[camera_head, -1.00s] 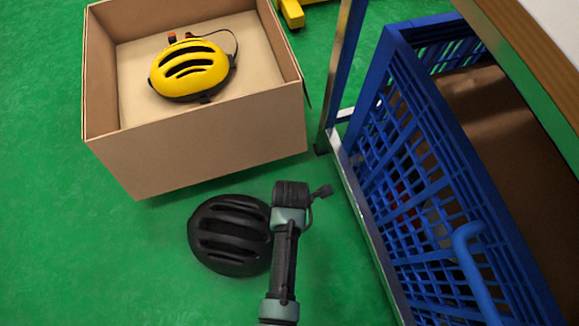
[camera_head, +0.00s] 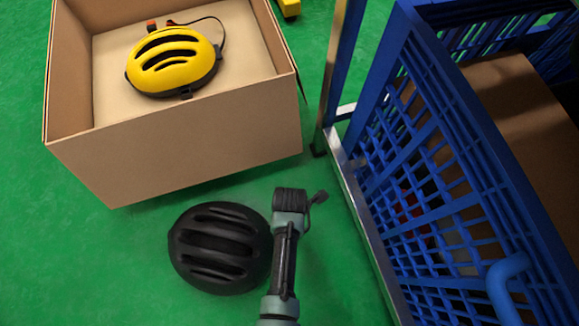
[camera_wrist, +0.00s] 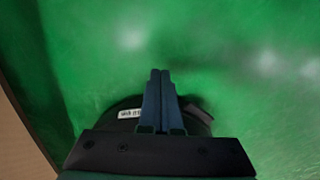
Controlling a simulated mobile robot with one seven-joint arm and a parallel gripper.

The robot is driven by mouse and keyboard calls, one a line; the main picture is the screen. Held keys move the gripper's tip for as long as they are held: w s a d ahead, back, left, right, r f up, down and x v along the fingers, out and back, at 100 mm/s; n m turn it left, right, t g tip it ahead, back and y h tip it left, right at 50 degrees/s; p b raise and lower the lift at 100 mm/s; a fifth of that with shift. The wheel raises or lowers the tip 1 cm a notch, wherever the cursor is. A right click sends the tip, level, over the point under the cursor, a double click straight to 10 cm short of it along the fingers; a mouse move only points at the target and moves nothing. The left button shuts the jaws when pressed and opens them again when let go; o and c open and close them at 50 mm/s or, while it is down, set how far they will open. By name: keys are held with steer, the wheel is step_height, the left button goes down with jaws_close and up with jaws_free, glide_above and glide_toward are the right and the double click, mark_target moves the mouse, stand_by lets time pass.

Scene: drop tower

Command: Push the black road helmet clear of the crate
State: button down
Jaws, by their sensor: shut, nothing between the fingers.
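The black road helmet (camera_head: 219,248) lies on the green floor in the head view, just in front of the open cardboard crate (camera_head: 190,150) and outside it. My wrist is close to the helmet's right side; the fingers are hidden in that view. In the wrist view my gripper (camera_wrist: 160,72) is shut and empty, pointing over bare floor. Part of the black helmet (camera_wrist: 126,104), with a small white label, shows behind and beneath the fingers. I cannot tell whether the gripper touches it. A brown cardboard wall (camera_wrist: 22,140) shows at the left edge.
A yellow helmet (camera_head: 172,65) sits inside the cardboard crate. A blue mesh container (camera_head: 440,180) and a metal post (camera_head: 335,70) stand close on the right of my arm. Green floor (camera_head: 80,260) is clear to the left of the black helmet.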

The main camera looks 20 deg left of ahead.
steer(key=shift+s+a+f+b, duration=0.2)
steer(key=shift+s+a+b, duration=0.2)
steer(key=shift+a, duration=0.2)
steer(key=shift+s+a+f+b, duration=0.2)
steer(key=shift+s+a+b, duration=0.1)
steer(key=shift+s+a, duration=0.2)
steer(key=shift+s+a+r, duration=0.15)
steer(key=shift+s+a, duration=0.15)
steer(key=shift+a, duration=0.2)
